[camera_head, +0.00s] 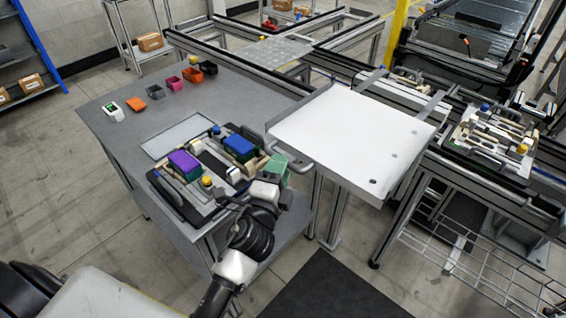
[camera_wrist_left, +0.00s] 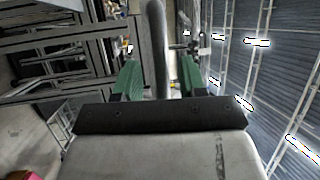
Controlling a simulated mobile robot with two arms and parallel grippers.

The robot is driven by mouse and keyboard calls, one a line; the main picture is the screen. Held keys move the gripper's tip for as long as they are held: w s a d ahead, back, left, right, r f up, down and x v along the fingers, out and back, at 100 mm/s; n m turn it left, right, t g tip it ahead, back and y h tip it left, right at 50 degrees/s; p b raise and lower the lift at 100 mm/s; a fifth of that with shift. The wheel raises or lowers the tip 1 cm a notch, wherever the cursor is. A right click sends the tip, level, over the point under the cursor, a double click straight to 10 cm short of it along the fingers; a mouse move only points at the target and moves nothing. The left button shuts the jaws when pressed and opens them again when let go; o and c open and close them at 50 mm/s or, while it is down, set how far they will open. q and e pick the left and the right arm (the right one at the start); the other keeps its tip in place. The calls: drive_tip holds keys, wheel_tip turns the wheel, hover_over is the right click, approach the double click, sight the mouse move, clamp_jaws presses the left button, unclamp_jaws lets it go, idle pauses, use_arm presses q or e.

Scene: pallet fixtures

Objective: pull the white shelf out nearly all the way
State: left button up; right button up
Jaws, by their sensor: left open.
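The white shelf (camera_head: 352,136) is a flat tray at the centre of the head view, jutting from the metal rail frame toward the grey table. A grey bar handle (camera_head: 291,157) sits on its left edge. My left gripper (camera_head: 276,170) has green fingers and is at the handle's near end. In the left wrist view the handle bar (camera_wrist_left: 157,40) runs between the two green fingers of the open gripper (camera_wrist_left: 159,75), with gaps on both sides. Whether either finger touches it, I cannot tell. My right gripper is not in view.
The grey table (camera_head: 115,155) at left bears a fixture with purple (camera_head: 184,162) and blue (camera_head: 239,145) blocks, near my left arm. Small coloured bins (camera_head: 174,83) stand behind. Another loaded pallet (camera_head: 490,140) sits on the rails right of the shelf. A dark mat (camera_head: 325,290) lies on the floor.

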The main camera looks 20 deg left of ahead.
use_arm(q)
drive_tip(key=s+f+b, duration=0.1)
drive_tip(key=s+b, duration=0.1)
drive_tip(key=s, duration=0.6)
drive_tip(key=shift+d+f, duration=0.15)
drive_tip(key=shift+d, duration=0.05)
drive_tip(key=s+d+f+n+g+h, duration=0.1)
drive_tip(key=s+f+n+g, duration=0.15)
drive_tip(key=f, duration=0.95)
drive_tip(key=s+f+n+g, duration=0.2)
drive_tip(key=f+g, duration=0.2)
drive_tip(key=f, duration=0.8)
drive_tip(key=s+d+f+n+g+h, duration=0.1)
drive_tip(key=s+f+n+g, duration=0.15)
drive_tip(key=f, duration=1.05)
drive_tip(key=s+a+f+n+g, duration=0.2)
drive_tip(key=s+f, duration=0.4)
drive_tip(key=s, duration=0.3)
drive_tip(key=s+a+f+n+g, duration=0.2)
drive_tip(key=s+f+g, duration=0.2)
drive_tip(key=s+f, duration=0.3)
drive_tip(key=s+a+f+n+g+y, duration=0.1)
drive_tip(key=s+a+f+n+g, duration=0.1)
drive_tip(key=s+f, duration=0.4)
drive_tip(key=s+n+g, duration=0.1)
drive_tip(key=s+g, duration=0.1)
drive_tip(key=s, duration=0.3)
drive_tip(key=shift+s+a+f, duration=0.2)
drive_tip(key=shift+a+f, duration=0.1)
drive_tip(key=shift+a, duration=0.05)
